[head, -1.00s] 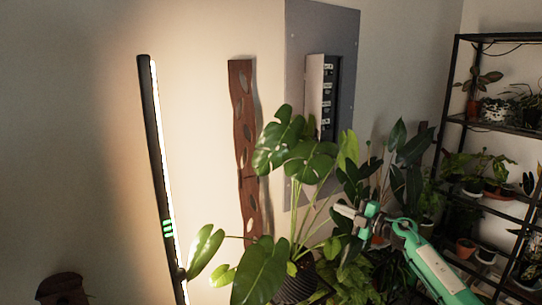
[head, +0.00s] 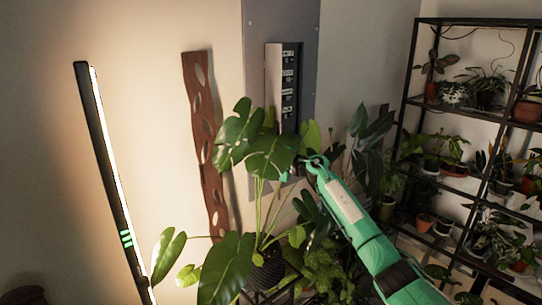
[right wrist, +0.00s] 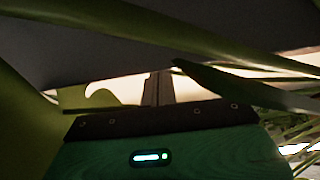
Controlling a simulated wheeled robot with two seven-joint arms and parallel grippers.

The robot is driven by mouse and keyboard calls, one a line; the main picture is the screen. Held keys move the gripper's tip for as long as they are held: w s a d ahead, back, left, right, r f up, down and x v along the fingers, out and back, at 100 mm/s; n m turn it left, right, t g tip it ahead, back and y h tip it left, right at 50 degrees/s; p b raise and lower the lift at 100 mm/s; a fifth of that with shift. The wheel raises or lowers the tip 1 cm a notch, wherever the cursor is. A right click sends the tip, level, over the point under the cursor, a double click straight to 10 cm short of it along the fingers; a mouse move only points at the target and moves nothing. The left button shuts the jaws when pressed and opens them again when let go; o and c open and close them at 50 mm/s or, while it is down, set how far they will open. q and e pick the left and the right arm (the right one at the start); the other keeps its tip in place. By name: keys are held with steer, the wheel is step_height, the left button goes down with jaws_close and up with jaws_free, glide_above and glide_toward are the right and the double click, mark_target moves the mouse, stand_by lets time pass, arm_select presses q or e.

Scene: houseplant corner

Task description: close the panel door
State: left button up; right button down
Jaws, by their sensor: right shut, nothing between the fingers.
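The grey electrical panel (head: 308,30) is on the wall in the head view, with a dark column of switches (head: 290,85) in it. Its narrow pale door (head: 273,85) stands open on the left of the switches, seen nearly edge-on. My right arm reaches in from the lower right. My right gripper (head: 285,177) is below the door, largely hidden by the big plant's leaves. In the right wrist view its fingers (right wrist: 158,88) are together and empty, with leaves and stems close around them. The door cannot be made out in that view. My left gripper is out of view.
A large leafy plant (head: 238,270) stands in front of the panel, its leaves overlapping the panel's lower part. A tall lit lamp (head: 110,170) and a wavy wooden wall piece (head: 205,140) are left. A black plant shelf (head: 410,75) is right.

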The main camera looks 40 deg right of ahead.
steer(key=shift+s+d+f+p, duration=0.1)
steer(key=shift+s+d+p, duration=0.1)
steer(key=shift+d, duration=0.7)
steer(key=shift+s+d+p, duration=0.15)
steer(key=shift+d, duration=0.75)
steer(key=shift+d, duration=0.15)
